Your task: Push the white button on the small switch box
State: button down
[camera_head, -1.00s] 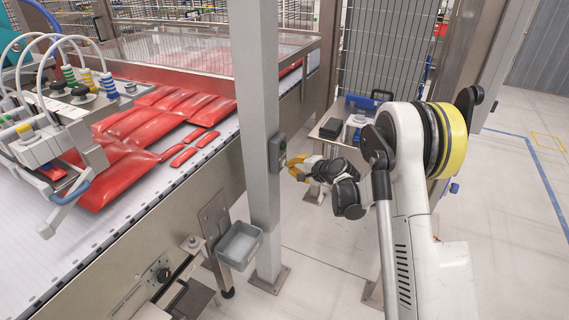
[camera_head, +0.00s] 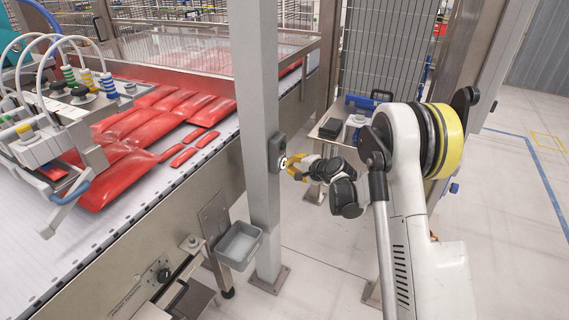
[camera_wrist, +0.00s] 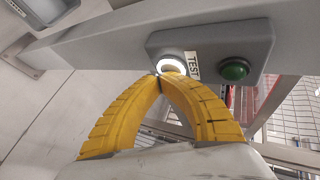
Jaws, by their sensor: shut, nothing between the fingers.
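The small grey switch box (camera_head: 277,153) is fixed to the side of the grey post. Its white button (camera_head: 283,163) shows as a bright ring at the box's lower part. In the wrist view the box (camera_wrist: 207,47) carries the white button (camera_wrist: 172,63), a "TEST" label beside it and a green button (camera_wrist: 234,70). My gripper (camera_head: 288,166) has yellow fingers, shut and empty. In the wrist view its fingertips (camera_wrist: 168,77) meet at the button's lower edge and cover part of it. They look to be at or touching the button.
The grey post (camera_head: 257,110) stands beside a conveyor (camera_head: 40,230) with red packets. A small grey bin (camera_head: 239,246) hangs low left of the post. A side table (camera_head: 330,127) with dark items and a mesh fence (camera_head: 385,50) stand behind my arm. The floor at right is open.

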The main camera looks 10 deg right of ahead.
jog(key=shift+s, duration=0.1)
jog(key=shift+s+d, duration=0.15)
jog(key=shift+d, duration=0.15)
jog(key=s+d, duration=0.2)
jog(key=d, duration=0.1)
jog(key=s+d, duration=0.1)
jog(key=shift+s+d, duration=0.25)
jog(key=shift+d, duration=0.1)
